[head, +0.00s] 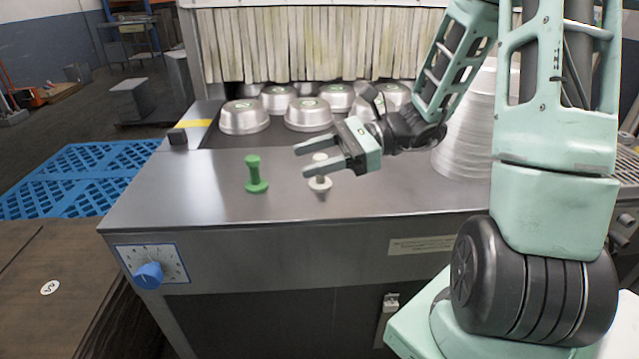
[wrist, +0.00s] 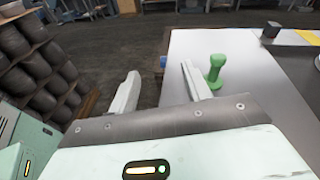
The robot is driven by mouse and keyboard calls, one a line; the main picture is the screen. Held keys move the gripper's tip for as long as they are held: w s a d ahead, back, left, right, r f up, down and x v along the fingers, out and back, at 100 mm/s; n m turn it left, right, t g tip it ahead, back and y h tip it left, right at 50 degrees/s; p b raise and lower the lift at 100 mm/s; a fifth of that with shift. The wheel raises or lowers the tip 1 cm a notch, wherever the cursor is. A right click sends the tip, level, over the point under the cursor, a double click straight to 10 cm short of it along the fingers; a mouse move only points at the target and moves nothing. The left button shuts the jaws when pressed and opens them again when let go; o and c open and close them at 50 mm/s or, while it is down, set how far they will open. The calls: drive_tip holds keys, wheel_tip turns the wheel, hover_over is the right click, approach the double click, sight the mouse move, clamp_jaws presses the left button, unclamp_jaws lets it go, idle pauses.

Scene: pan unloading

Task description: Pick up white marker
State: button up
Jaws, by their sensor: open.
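The white marker (head: 320,183) stands upright on the steel counter (head: 210,195), with a round base and a knob on top. Its middle is partly hidden behind a finger of my gripper (head: 303,161) in the head view. My gripper is open, with nothing seen between its fingers, and hangs above the counter at the marker, pointing left. I cannot tell the exact gap between fingers and marker. The white marker does not show in the wrist view, where my open fingers (wrist: 160,72) point toward the counter's edge and the floor.
A green marker (head: 254,175) stands upright left of the white one, and beside my finger in the wrist view (wrist: 215,72). Several metal pans (head: 245,118) sit behind, under a strip curtain (head: 300,45). A pan stack (head: 470,140) stands right. The counter's front left is clear.

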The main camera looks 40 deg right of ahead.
drive_tip(key=w+d+m+t+h, duration=0.2)
drive_tip(key=d+m+t, duration=0.45)
drive_tip(key=d, duration=0.35)
drive_tip(key=b, duration=0.2)
approach(312, 182)
drive_tip(key=shift+n, duration=0.25)
drive_tip(key=r, duration=0.1)
drive_tip(key=w+a+r, duration=0.1)
drive_tip(key=r, duration=0.1)
drive_tip(key=shift+w+a+r, duration=0.3)
drive_tip(key=shift+w+r, duration=0.05)
drive_tip(key=shift+w, duration=0.05)
drive_tip(key=shift+p+x, duration=0.4)
drive_tip(key=shift+x, duration=3.45)
drive_tip(key=shift+r, duration=0.2)
clamp_jaws()
